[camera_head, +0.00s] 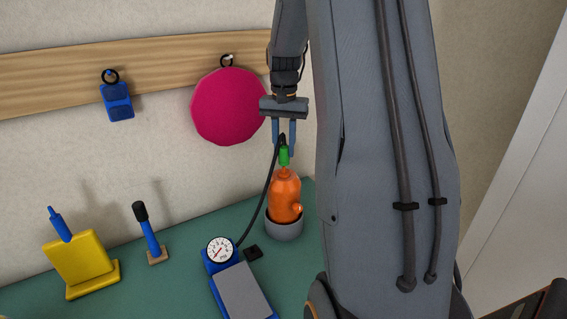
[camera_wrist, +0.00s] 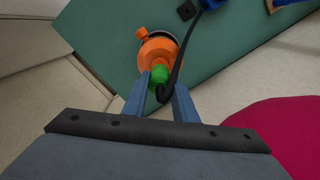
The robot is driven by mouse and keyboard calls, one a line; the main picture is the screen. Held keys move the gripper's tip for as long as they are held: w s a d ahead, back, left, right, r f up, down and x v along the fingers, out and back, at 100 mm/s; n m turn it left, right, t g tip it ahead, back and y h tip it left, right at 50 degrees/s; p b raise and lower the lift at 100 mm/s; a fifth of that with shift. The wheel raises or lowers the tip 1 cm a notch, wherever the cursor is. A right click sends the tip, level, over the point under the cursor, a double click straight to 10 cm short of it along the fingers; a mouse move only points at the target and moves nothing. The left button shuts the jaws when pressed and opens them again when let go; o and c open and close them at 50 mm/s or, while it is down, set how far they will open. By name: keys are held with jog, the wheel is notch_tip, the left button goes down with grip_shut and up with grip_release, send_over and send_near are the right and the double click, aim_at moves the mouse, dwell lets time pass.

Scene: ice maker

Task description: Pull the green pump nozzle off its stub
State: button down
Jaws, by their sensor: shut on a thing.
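The green pump nozzle (camera_head: 284,156) is at the top of the orange bottle (camera_head: 284,197), with a black hose (camera_head: 265,193) running from it down to the gauge pump. My gripper (camera_head: 284,148) comes from above, with its blue fingers on either side of the nozzle, shut on it. In the wrist view the nozzle (camera_wrist: 159,75) lies between the fingertips (camera_wrist: 161,82), above the orange bottle (camera_wrist: 158,52). The stub is mostly hidden; I cannot tell whether the nozzle still sits on it. The bottle stands upright in a grey cup (camera_head: 284,228).
The blue pump (camera_head: 240,285) with its white gauge (camera_head: 220,250) lies on the green table. A yellow block (camera_head: 82,262) and a blue-handled tool (camera_head: 148,235) stand left.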

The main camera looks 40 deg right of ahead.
jog(key=shift+r, duration=0.15)
jog(key=shift+r+p, duration=1.6)
jog(key=shift+r, duration=0.35)
